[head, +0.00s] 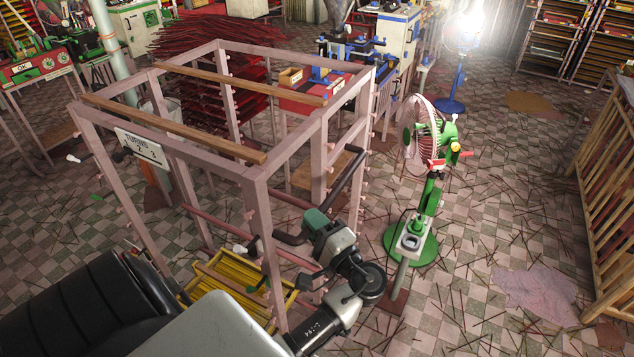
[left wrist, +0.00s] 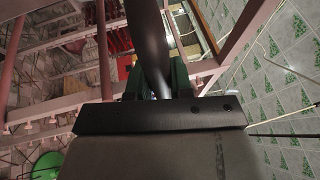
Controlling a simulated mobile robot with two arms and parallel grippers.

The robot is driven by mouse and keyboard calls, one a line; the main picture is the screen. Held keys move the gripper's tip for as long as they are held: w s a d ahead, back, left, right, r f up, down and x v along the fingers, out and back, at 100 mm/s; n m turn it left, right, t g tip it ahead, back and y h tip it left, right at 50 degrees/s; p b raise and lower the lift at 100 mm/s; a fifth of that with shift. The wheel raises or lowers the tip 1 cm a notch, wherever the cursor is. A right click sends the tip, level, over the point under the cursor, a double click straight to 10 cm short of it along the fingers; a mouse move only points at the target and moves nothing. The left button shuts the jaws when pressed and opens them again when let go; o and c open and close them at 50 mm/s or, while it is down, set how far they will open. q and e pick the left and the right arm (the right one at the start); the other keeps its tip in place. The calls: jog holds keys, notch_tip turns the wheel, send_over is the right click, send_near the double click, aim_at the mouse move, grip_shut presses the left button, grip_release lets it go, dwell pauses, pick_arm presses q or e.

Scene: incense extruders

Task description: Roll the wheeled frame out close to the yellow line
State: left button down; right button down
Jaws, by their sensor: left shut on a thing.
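The wheeled frame (head: 258,205) is a tall, pale pinkish open metal rack with wooden slats across its top and a "TURNS" sign on its left side. Its wheels are not clear to see. My left gripper (head: 318,222) is at the near right side of the frame, shut on a dark handle bar (head: 345,185). In the left wrist view the dark bar (left wrist: 148,35) runs between the green fingers (left wrist: 156,82). I cannot make out a yellow line on the floor. My right gripper is not in view.
A yellow slatted crate (head: 238,296) sits low at the frame's base. A green fan (head: 425,150) on a round-based stand is right of the frame. A wooden rack (head: 610,195) stands at the far right. Checkered floor with scattered sticks lies open between them.

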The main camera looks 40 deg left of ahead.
pick_arm(q)
jog(key=shift+s+d+f, duration=0.1)
jog(key=shift+s, duration=0.15)
jog(key=c, duration=1)
grip_release()
jog(key=shift+d+f, duration=0.1)
jog(key=shift+d, duration=0.2)
jog(key=b+v, duration=0.4)
jog(key=v, duration=0.6)
jog(key=shift+d, duration=0.1)
